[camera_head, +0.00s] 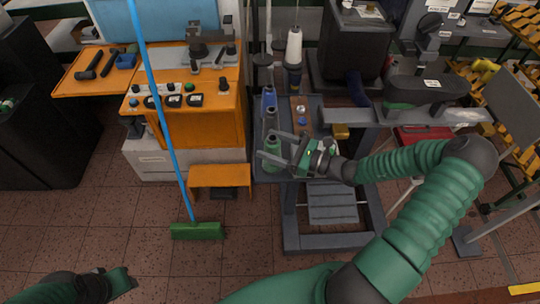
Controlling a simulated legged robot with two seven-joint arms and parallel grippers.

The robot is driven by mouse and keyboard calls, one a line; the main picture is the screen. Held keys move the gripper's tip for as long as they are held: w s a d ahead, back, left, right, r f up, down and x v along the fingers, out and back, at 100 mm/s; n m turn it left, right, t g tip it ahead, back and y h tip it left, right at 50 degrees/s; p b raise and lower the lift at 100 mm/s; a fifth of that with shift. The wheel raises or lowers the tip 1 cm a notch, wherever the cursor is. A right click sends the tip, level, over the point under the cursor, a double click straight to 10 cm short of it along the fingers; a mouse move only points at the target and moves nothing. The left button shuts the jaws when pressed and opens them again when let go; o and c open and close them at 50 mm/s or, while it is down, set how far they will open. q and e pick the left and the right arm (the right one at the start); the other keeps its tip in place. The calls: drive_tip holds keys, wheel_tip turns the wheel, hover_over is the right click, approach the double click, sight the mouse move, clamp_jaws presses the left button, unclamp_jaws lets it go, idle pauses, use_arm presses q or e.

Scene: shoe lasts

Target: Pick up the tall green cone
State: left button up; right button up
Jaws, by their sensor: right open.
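A tall green cone (273,150) stands on the left side of the grey cart in the middle of the view. My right gripper (268,146) comes in from the right with its fingers pointing left, open, at the cone. The cone shows between the fingers, and I cannot tell whether they touch it. Part of the cone is hidden by the fingers. My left gripper (122,281) is low at the bottom left, far from the cart, and its fingers are not clear.
Blue-grey cones (269,99) stand just behind the green one. A white spool (294,46) stands farther back. An orange workbench (205,125) is to the left, with a blue-handled broom (165,120) in front. The cart's grey upper arm (405,115) is to the right.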

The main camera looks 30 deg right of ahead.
drive_tip(key=shift+d+x, duration=0.2)
drive_tip(key=shift+x, duration=1)
drive_tip(key=shift+w+d+f, duration=0.1)
drive_tip(key=shift+w+f, duration=0.15)
drive_tip(key=shift+w, duration=0.25)
drive_tip(key=shift+s+a+r, duration=0.15)
drive_tip(key=shift+a+r, duration=0.05)
drive_tip(key=shift+a, duration=0.25)
drive_tip(key=c, duration=0.7)
drive_tip(key=shift+d+f, duration=0.1)
drive_tip(key=shift+d, duration=0.1)
clamp_jaws()
